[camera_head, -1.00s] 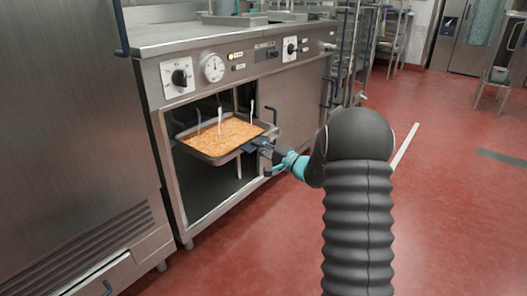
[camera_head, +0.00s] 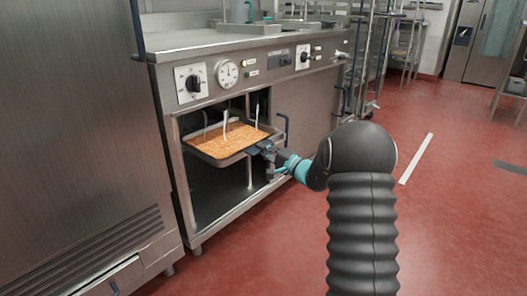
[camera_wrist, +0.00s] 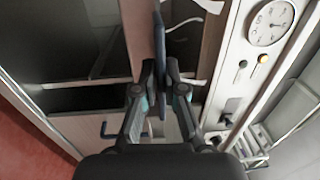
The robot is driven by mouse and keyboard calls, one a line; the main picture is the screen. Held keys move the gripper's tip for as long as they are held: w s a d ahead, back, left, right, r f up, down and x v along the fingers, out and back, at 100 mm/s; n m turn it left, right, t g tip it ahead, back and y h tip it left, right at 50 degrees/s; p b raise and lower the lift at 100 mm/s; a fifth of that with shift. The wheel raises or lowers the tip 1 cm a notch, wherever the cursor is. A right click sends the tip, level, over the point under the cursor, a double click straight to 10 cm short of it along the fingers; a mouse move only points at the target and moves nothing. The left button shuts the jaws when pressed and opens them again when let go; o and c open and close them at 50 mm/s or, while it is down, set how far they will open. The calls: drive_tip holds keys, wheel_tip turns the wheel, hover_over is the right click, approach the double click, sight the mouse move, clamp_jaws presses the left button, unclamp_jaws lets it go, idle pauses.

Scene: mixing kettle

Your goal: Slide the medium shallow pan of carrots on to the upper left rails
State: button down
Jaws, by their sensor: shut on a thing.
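The shallow metal pan of carrots (camera_head: 229,141) is level in the upper part of the open cabinet (camera_head: 213,208), its front edge at or just outside the opening. Orange carrot pieces fill it. My gripper (camera_head: 266,149) is shut on the pan's front right part, seemingly at a dark blue handle. In the wrist view my gripper (camera_wrist: 160,80) closes on an upright blue strip (camera_wrist: 161,40). Pale upright rods (camera_head: 225,121) stand around the pan. The rails under the pan are hidden, so I cannot tell whether it rests on them.
A control panel with a dial (camera_head: 193,84) and gauge (camera_head: 227,73) runs above the opening. A closed cabinet front (camera_head: 308,108) adjoins on the right. A tall steel unit (camera_head: 75,120) stands close on the left. The red floor (camera_head: 450,220) at right is open.

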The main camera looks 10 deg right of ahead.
approach(221, 139)
drive_tip(key=shift+s+d+r, duration=0.15)
drive_tip(key=shift+s+r, duration=0.05)
drive_tip(key=shift+r, duration=0.55)
drive_tip(key=shift+s+d+r, duration=0.15)
drive_tip(key=shift+s+r, duration=0.1)
drive_tip(key=shift+r, duration=0.45)
drive_tip(key=shift+s+d+r, duration=0.15)
drive_tip(key=shift+s+r, duration=0.05)
drive_tip(key=shift+r, duration=0.55)
drive_tip(key=shift+f+x, duration=0.2)
drive_tip(key=shift+x, duration=2.45)
drive_tip(key=shift+f+x, duration=0.15)
drive_tip(key=shift+x, duration=2.5)
drive_tip(key=shift+w+a+f, duration=0.2)
drive_tip(key=shift+w, duration=0.05)
